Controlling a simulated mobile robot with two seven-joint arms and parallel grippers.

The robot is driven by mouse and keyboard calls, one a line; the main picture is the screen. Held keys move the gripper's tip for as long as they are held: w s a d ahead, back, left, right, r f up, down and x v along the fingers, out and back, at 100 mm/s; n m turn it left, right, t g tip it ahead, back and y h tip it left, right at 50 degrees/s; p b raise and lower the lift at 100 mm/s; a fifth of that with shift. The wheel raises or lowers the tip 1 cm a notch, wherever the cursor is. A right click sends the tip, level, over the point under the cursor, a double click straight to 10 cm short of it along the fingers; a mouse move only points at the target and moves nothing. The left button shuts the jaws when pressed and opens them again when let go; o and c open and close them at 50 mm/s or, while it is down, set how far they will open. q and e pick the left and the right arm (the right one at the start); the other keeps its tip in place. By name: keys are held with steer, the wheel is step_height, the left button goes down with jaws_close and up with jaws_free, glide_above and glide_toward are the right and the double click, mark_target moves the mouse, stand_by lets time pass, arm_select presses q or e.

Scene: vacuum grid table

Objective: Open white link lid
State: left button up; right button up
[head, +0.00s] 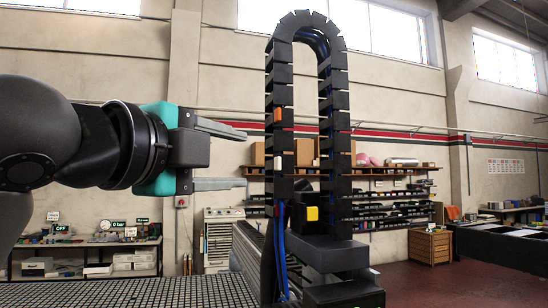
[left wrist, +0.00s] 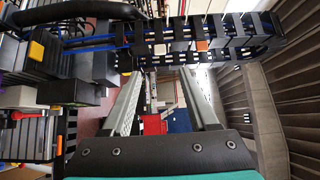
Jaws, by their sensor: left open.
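The white link lid (head: 278,162) is a small pale piece on the left run of a tall black cable chain (head: 335,110), below an orange link lid (head: 278,115). In the left wrist view the white lid (left wrist: 160,49) shows just past the fingertips, with the orange lid (left wrist: 202,45) to its right. My left gripper (head: 245,158) is open, with its fingers pointing right at the chain, one above and one below the white lid's height. Nothing is between the fingers (left wrist: 163,74). The lid looks closed, though it is small. My right gripper is not in view.
A black block with a yellow square (head: 312,213) sits between the chain's runs. Blue cables (head: 282,262) hang along the left run. The grid table (head: 130,292) spreads below. Shelves with boxes (head: 345,172) stand behind. The space left of the chain, below my arm, is free.

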mark_target(277, 164)
arm_select(q)
steer(key=p+x, duration=0.3)
steer(key=x, duration=0.7)
steer(key=shift+w+d, duration=0.2)
steer(key=shift+w, duration=0.15)
jaws_close()
